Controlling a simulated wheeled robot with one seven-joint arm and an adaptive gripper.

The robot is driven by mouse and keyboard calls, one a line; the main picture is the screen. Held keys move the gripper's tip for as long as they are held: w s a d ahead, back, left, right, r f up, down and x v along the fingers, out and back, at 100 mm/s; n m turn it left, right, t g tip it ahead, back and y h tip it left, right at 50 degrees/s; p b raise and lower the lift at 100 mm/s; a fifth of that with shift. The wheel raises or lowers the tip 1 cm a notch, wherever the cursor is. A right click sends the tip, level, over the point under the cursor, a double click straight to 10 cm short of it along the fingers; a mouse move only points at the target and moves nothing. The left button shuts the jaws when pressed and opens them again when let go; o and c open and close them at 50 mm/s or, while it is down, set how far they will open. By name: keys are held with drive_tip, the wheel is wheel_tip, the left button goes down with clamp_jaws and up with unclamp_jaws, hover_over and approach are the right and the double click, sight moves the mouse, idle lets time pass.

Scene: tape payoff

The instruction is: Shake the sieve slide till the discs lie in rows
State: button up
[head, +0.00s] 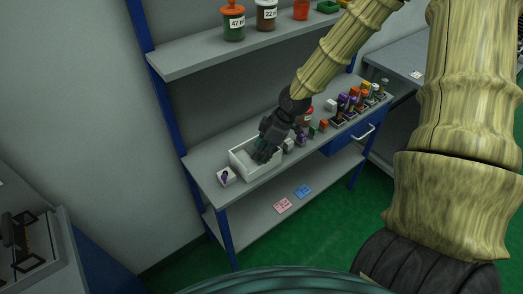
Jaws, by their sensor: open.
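My gripper (263,152) is dark and points down over a white open-topped box (245,170) on the grey shelf. It is open, with its fingertips at or just inside the box; I cannot tell whether they touch anything. The gripper hides part of the box's inside. I cannot make out a sieve slide or any discs at this size.
Several small coloured items crowd right of the gripper. Labelled jars (233,22) stand on the upper shelf. Pink (283,205) and blue cards lie on the lower shelf.

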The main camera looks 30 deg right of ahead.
drive_tip(key=shift+w+a+f, duration=0.15)
drive_tip(key=shift+f, duration=0.35)
clamp_jaws()
